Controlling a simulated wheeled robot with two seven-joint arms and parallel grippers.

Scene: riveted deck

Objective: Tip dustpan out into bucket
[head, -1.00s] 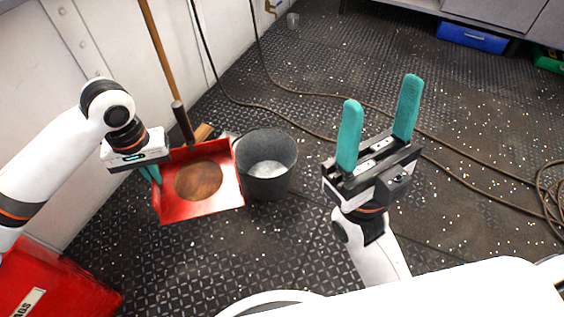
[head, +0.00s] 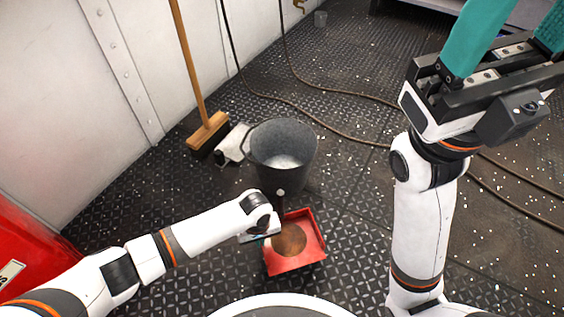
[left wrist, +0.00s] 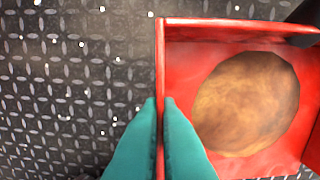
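A red dustpan (head: 315,228) with a round brown heap (head: 289,239) in it is below the bucket in the head view, its dark handle pointing toward the bucket. The grey bucket (head: 283,140) stands upright with a pale patch inside. My left gripper (head: 266,236) is at the dustpan's left side. In the left wrist view its teal fingers (left wrist: 160,125) are closed on the dustpan's side wall (left wrist: 160,60), and the heap (left wrist: 245,103) lies in the pan. I cannot tell the pan's height above the floor. My right gripper (head: 512,38) is open and empty, its fingertips cut off by the frame.
A broom (head: 208,130) leans at the white wall (head: 75,90), with a white object (head: 232,146) between it and the bucket. A red case (head: 30,255) is at the far left. Dark cables (head: 345,130) cross the riveted deck.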

